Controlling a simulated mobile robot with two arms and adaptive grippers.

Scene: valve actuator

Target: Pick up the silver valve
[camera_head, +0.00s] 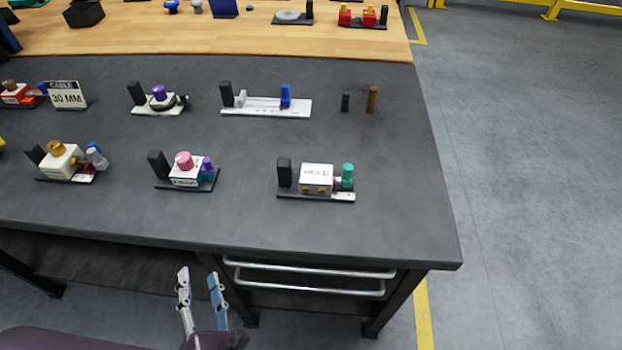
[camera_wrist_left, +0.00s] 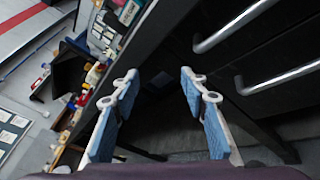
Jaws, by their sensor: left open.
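Several valve-like fixtures stand on the dark grey bench top (camera_head: 380,205). I cannot tell for sure which part is the silver valve. A pale grey-white piece (camera_head: 97,161) with a blue part sits on the left fixture, beside a white block with a brass knob (camera_head: 55,148). Another pale piece (camera_head: 241,98) sits on a white plate fixture in the back row. My left gripper (camera_head: 198,275) is open and empty, in front of the bench's front edge and away from all fixtures. It also shows in the left wrist view (camera_wrist_left: 160,75). My right gripper is not in view.
A HOLD block fixture (camera_head: 316,175) and a pink-knobbed fixture (camera_head: 186,170) stand in the front row. Metal drawer handles (camera_head: 310,270) jut out below the bench edge near my left gripper. A wooden surface (camera_head: 240,38) lies behind. Open floor is to the right.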

